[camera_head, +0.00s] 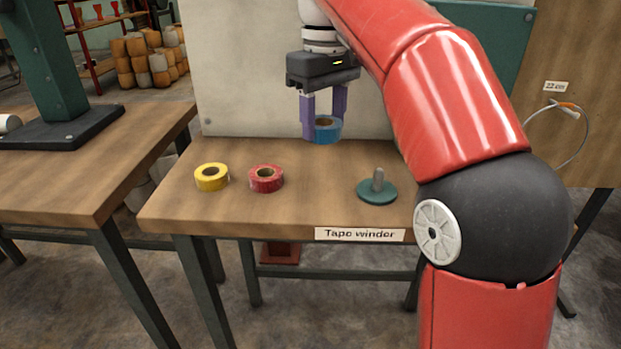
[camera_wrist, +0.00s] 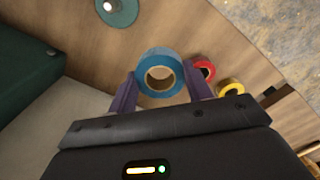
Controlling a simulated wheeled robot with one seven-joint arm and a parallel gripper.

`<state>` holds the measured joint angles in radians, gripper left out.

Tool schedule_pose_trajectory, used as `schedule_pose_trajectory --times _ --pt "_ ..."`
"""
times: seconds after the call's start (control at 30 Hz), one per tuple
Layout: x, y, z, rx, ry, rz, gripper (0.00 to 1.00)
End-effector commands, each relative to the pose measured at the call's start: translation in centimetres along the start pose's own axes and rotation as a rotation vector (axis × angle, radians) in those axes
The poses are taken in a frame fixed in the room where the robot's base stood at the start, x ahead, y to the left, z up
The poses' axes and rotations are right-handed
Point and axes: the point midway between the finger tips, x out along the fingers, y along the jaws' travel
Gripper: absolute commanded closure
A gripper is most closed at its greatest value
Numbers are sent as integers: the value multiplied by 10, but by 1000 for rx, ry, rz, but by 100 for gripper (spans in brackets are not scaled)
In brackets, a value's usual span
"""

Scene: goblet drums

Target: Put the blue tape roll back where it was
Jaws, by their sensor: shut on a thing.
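The blue tape roll (camera_head: 327,131) is held between the purple fingers of my gripper (camera_head: 324,118), over the back part of the bench. In the wrist view the blue tape roll (camera_wrist: 160,57) sits between both fingertips (camera_wrist: 158,85), with its brown core facing the camera. It appears to be above the bench top, though the height is hard to tell. A green round base with a short grey peg (camera_head: 377,188) stands at the right of the bench, empty. It also shows in the wrist view (camera_wrist: 117,10).
A yellow tape roll (camera_head: 211,177) and a red tape roll (camera_head: 266,179) lie on the bench (camera_head: 310,210) at left and centre. A pale panel (camera_head: 240,70) stands behind the bench. A "Tape winder" label (camera_head: 360,234) is on the front edge. The bench between red roll and peg is clear.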

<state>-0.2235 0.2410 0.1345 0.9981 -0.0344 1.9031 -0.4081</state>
Motion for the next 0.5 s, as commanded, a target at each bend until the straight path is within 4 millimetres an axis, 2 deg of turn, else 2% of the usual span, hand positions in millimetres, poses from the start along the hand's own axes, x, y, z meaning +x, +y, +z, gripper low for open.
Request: schedule_pose_trajectory --times 0.2,0.5 --pt "37 0 1 1 -4 -2 73" --pt "72 -1 1 0 -2 -2 73"
